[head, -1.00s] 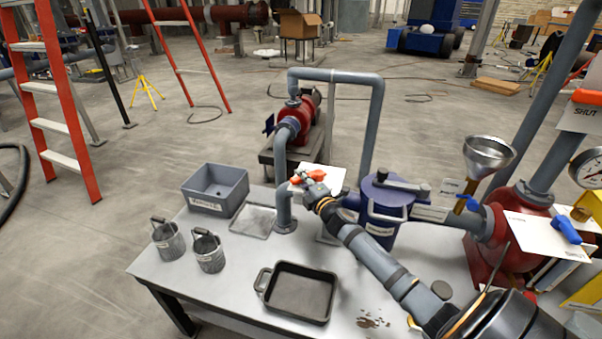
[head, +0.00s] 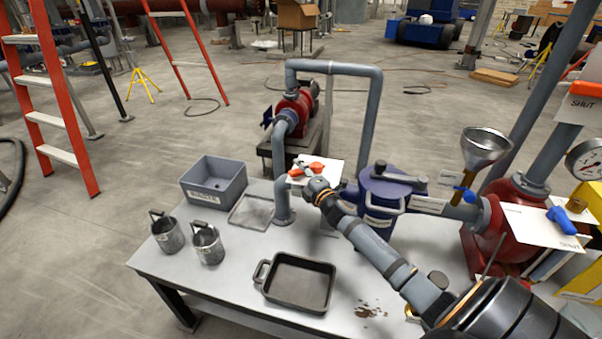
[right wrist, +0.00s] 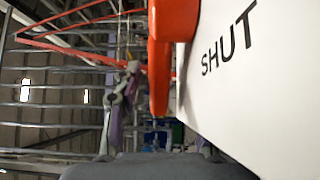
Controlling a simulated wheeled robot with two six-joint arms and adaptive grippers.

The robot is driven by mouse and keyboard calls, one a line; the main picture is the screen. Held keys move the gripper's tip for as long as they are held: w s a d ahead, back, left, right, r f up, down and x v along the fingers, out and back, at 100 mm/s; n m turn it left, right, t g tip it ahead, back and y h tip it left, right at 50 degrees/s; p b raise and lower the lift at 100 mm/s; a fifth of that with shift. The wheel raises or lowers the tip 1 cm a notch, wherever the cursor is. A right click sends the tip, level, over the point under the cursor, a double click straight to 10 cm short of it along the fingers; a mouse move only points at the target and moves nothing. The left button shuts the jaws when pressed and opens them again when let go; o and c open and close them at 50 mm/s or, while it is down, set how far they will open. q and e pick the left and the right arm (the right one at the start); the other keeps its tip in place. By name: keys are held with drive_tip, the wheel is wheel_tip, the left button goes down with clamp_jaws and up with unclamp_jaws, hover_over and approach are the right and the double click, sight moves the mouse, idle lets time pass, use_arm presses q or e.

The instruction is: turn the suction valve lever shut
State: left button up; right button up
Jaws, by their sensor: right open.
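An orange lever (head: 316,167) sits at a white plate (head: 330,173) by the grey pipe, left of the blue strainer pot. I take it for the suction valve lever, but its label is not readable in the head view. My right gripper (head: 308,174) is open, right at this lever, and partly covers it. In the right wrist view the orange lever (right wrist: 159,65) runs down the picture close to the camera, beside a white plate (right wrist: 230,70) marked SHUT. I cannot tell whether the fingers touch the lever. My left gripper is not in view.
The blue pot (head: 380,205) stands just right of my right gripper. A black tray (head: 300,284), two metal pails (head: 207,243) and a grey bin (head: 214,183) stand on the table (head: 225,275). A blue-handled valve (head: 562,220) and a funnel (head: 485,146) are at the right.

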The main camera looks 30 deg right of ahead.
drive_tip(key=s, duration=0.7)
drive_tip(key=shift+s+a, duration=0.25)
drive_tip(key=shift+a, duration=0.05)
